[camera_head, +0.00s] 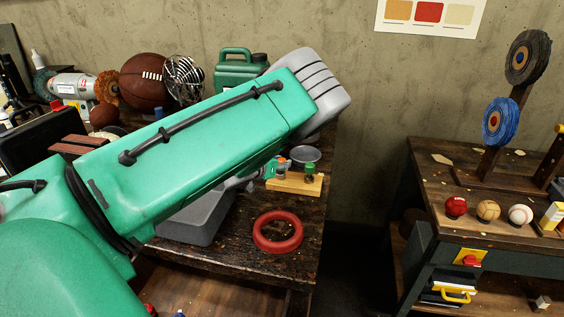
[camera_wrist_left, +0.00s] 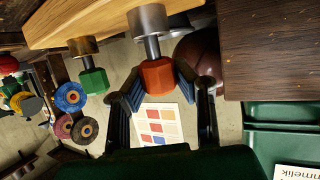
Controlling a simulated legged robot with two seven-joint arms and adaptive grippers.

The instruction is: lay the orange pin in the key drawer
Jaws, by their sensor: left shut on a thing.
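The orange pin (camera_wrist_left: 158,76) has a six-sided head on a grey metal shank. In the left wrist view its head sits between the fingers of my left gripper (camera_wrist_left: 160,88), which is shut on it. The shank overlaps the edge of a wooden block (camera_wrist_left: 110,18); I cannot tell whether it is still seated there. In the head view my left gripper (camera_head: 276,168) is partly hidden by my arm, beside the same block (camera_head: 296,184). A drawer with a yellow handle (camera_head: 455,295), under the right bench, may be the key drawer; it looks open. My right gripper is not in view.
A green pin (camera_wrist_left: 94,80) stands in the block. A red ring (camera_head: 278,232) and a grey bin (camera_head: 197,222) lie near the left bench's front. A gap separates the benches.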

